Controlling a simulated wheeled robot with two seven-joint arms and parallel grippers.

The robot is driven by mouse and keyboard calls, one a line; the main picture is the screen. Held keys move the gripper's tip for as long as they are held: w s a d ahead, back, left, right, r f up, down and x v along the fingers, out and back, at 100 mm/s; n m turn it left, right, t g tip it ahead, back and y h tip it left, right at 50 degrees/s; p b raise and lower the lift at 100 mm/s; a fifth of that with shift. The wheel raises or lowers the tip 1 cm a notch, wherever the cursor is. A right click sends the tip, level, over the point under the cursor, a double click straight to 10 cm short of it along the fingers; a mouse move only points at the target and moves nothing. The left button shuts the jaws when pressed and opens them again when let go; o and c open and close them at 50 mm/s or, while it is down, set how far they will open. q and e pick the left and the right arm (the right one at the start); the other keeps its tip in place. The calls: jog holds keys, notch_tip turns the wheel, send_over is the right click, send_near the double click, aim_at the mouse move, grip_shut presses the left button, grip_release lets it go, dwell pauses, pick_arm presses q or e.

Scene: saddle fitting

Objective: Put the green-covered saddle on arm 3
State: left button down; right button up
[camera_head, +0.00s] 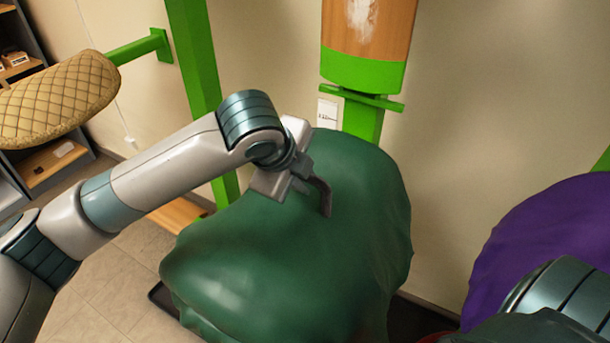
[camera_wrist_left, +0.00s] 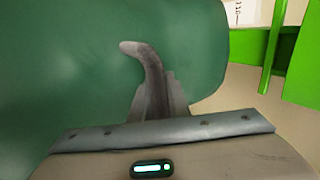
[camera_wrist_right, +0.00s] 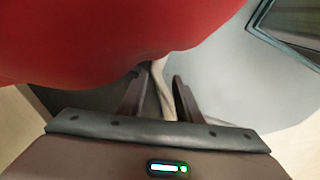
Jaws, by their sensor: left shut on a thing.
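The green-covered saddle (camera_head: 300,260) fills the middle of the head view, its cover smooth and draped. It also fills much of the left wrist view (camera_wrist_left: 60,70). My left gripper (camera_head: 305,185) reaches over its top and is shut on a dark curved piece (camera_head: 324,197) at the cover, which also shows in the left wrist view (camera_wrist_left: 148,65). What lies under the saddle is hidden. My right gripper (camera_wrist_right: 158,95) shows only in its wrist view, fingers apart, with a pale strip (camera_wrist_right: 160,85) between them under a red surface (camera_wrist_right: 110,35). No number 3 is readable.
A green post (camera_head: 195,60) with a side arm (camera_head: 140,48) stands at the left, by a tan quilted saddle (camera_head: 55,98). Behind the green cover, a wooden piece with a green lower band (camera_head: 362,70) stands above a green post. A purple-covered shape (camera_head: 540,235) is at the right.

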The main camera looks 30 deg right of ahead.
pick_arm(q)
jog(key=shift+f, duration=0.55)
jog(key=shift+w+d+f+b, duration=0.1)
jog(key=shift+d+f+b, duration=0.05)
jog(key=shift+f+b, duration=0.35)
jog(key=shift+f, duration=0.3)
pick_arm(e)
jog(key=shift+s+a+f, duration=0.25)
jog(key=shift+s+f, duration=0.25)
jog(key=shift+f, duration=0.1)
pick_arm(q)
jog(key=shift+f, duration=0.1)
pick_arm(e)
jog(key=shift+d, duration=0.15)
